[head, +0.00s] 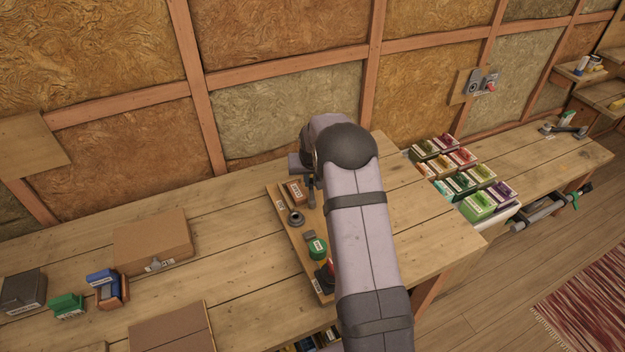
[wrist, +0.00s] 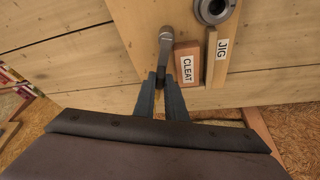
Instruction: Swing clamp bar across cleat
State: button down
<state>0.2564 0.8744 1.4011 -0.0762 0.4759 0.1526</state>
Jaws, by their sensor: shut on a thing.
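The clamp bar (wrist: 165,55) is a grey metal lever with a rounded wide end, beside the cleat's left side in the wrist view and roughly parallel to it. The cleat (wrist: 187,65) is a reddish block with a white CLEAT label; it also shows in the head view (head: 294,191). My gripper (wrist: 161,77) is shut on the lower end of the clamp bar, fingers on either side of it. The bar does not lie over the cleat. In the head view my arm hides most of the gripper and the bar.
A wooden strip labelled JIG (wrist: 216,60) and a grey ring (wrist: 213,9) sit right of the cleat on the board (head: 280,215). Several coloured boxes (head: 463,178) stand right; a cardboard box (head: 152,242) stands left.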

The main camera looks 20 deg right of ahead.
jog(key=shift+w+a+f+n+y+b, duration=0.1)
jog(key=shift+a+n+y+b, duration=0.2)
jog(key=shift+n, duration=0.3)
jog(key=shift+w+a+f+n+y+b, duration=0.1)
jog(key=shift+a+n+y+b, duration=0.1)
jog(key=shift+n+b, duration=0.3)
jog(key=n+b, duration=0.1)
jog(key=a+n+y+b, duration=0.1)
jog(key=shift+n+b, duration=0.3)
jog(key=shift+b, duration=0.05)
jog(key=shift+s+a+r+n+y+b, duration=0.1)
jog(key=shift+a+n+y+b, duration=0.2)
jog(key=shift+n+b, duration=0.5)
jog(key=shift+s+a+r+n+y+b, duration=0.1)
jog(key=shift+a+n+y+b, duration=0.2)
jog(key=shift+n+b, duration=0.5)
jog(key=c, duration=1.8)
grip_release()
jog(key=b+v, duration=0.2)
jog(key=v, duration=0.5)
jog(key=shift+r, duration=0.25)
jog(key=shift+s, duration=0.1)
